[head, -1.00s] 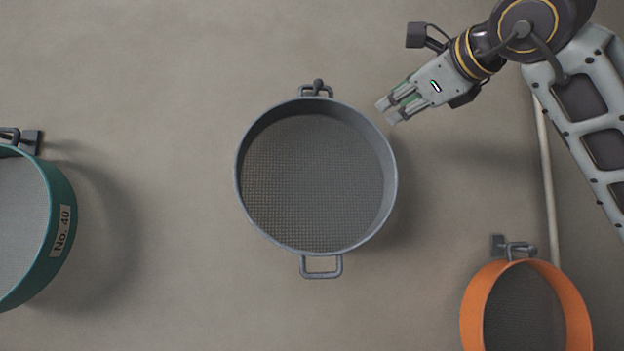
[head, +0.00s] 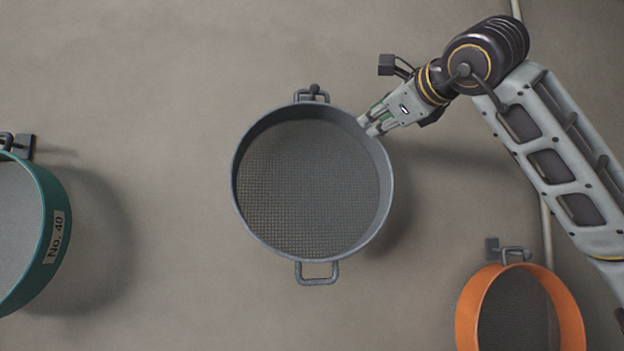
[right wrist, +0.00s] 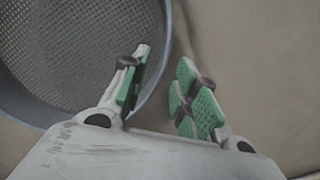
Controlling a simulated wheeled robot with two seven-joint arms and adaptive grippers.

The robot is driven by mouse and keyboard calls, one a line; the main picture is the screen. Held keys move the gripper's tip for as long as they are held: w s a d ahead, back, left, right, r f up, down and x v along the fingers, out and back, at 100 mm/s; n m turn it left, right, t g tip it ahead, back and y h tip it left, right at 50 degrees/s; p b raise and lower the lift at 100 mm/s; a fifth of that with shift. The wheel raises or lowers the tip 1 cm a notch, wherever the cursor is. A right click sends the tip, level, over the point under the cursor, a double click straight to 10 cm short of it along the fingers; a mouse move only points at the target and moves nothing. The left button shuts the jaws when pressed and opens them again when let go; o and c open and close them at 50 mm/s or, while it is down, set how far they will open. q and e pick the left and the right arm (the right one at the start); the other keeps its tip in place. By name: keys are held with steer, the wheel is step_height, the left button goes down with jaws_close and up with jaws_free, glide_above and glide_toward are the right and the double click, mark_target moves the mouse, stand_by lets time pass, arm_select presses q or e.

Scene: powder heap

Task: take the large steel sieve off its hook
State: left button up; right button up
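The large steel sieve (head: 238,190), grey with a mesh floor, hangs on the wall at the middle of the head view. Its top handle (head: 312,97) is at a dark hook (head: 315,88), and its other handle (head: 317,281) points down. My right gripper (head: 368,125) is at the upper right of its rim. In the right wrist view the fingers of the right gripper (right wrist: 165,60) are apart, and the sieve's rim (right wrist: 158,85) runs between them. One finger is over the inside, the other outside, with a gap to the rim. My left gripper is not in view.
A teal sieve (head: 50,225) labelled No. 40 hangs at the left edge. An orange sieve (head: 468,308) hangs at the lower right below my right arm. A thin pale pipe (head: 547,230) runs down the wall. Bare wall (head: 160,60) lies around the steel sieve.

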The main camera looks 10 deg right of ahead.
mark_target(357, 125)
steer(key=w, duration=0.2)
steer(key=w+a+p, duration=0.1)
steer(key=w, duration=0.1)
steer(key=w+a+p, duration=0.1)
steer(key=w, duration=0.1)
steer(key=shift+w+r, duration=0.2)
steer(key=shift+r, duration=0.15)
steer(key=shift+w, duration=0.65)
jaws_close()
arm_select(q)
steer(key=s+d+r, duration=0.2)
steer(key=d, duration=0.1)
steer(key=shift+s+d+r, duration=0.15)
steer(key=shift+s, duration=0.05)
